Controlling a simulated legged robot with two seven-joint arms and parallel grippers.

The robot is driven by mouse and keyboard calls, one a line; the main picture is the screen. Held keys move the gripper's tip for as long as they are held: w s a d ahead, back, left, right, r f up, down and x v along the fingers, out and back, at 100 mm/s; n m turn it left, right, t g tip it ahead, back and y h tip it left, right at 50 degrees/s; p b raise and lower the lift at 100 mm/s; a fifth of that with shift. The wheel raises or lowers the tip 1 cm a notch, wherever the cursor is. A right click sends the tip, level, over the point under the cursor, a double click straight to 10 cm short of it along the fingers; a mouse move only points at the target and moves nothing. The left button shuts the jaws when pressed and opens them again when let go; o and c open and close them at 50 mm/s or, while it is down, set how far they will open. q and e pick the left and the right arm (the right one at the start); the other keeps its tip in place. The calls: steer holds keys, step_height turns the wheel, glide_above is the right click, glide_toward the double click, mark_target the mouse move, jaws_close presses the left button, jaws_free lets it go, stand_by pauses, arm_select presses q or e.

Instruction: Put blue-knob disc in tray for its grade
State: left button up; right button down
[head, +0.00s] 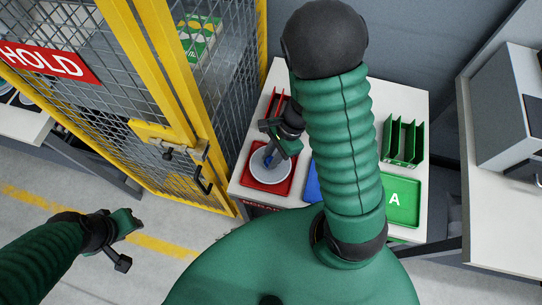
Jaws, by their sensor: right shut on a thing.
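The grey-white disc (270,166) with a blue knob (267,158) is over the red tray (251,185) at the left of the white table. It looks level and within the tray's outline; I cannot tell if it touches the tray floor. My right gripper (271,153) is shut on the blue knob from above. A blue tray (312,186) is mostly hidden behind my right arm. A green tray (402,201) marked A is at the right. My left gripper (128,237) is away from the table, over the floor; its finger gap is unclear.
A green slotted rack (403,140) stands at the back right of the table, and a red rack (277,101) at the back left. A yellow-framed mesh cage (130,100) with a HOLD sign (45,62) borders the table's left. A grey box (508,110) stands on the right bench.

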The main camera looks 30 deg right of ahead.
steer(key=shift+f+b, duration=0.85)
steer(key=shift+f, duration=0.25)
steer(key=c, duration=1.2)
jaws_free()
steer(key=shift+o, duration=0.4)
steer(key=o, duration=0.4)
step_height(320, 180, up, 8)
steer(key=p, duration=0.7)
steer(key=shift+r+p, duration=0.1)
steer(key=shift+p, duration=0.3)
